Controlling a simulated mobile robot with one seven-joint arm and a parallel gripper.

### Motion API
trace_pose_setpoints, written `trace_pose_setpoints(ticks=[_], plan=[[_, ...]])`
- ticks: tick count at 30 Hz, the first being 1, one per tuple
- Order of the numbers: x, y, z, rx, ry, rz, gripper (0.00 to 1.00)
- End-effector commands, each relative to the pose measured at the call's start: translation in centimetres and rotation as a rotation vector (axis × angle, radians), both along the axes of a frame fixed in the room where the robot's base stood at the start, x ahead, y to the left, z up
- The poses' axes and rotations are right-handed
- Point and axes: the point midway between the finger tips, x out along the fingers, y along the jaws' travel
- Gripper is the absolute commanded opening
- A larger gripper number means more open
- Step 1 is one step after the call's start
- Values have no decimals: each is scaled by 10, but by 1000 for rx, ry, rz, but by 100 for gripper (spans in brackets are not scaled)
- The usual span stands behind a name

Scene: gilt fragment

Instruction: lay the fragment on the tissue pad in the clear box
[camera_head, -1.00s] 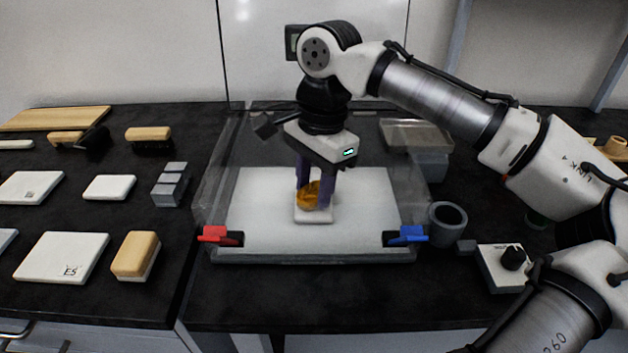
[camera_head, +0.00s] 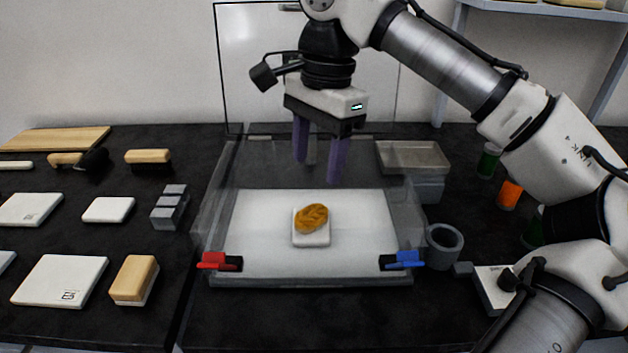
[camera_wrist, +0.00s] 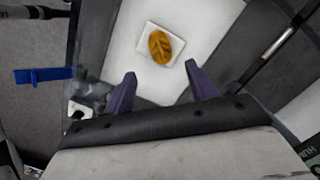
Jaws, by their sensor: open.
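The gilt fragment (camera_head: 311,217), a golden-brown oval piece with ridges, lies on the small white tissue pad (camera_head: 311,240). The pad sits on the white floor of the clear box (camera_head: 262,262), near its middle.
Red (camera_head: 214,260) and blue (camera_head: 404,259) clips sit at the box's front corners. A grey cup (camera_head: 444,246) and a metal tray (camera_head: 413,156) stand right of the box. White blocks and brushes lie on the left bench.

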Motion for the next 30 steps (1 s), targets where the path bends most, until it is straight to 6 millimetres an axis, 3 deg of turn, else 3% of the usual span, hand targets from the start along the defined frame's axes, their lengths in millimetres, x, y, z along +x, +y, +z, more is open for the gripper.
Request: trace_pose_setpoints(ticks=[7,30], plan=[[2,-2,24,-1,-1,-1,57],[2,-3,25,-1,1,0,57]])
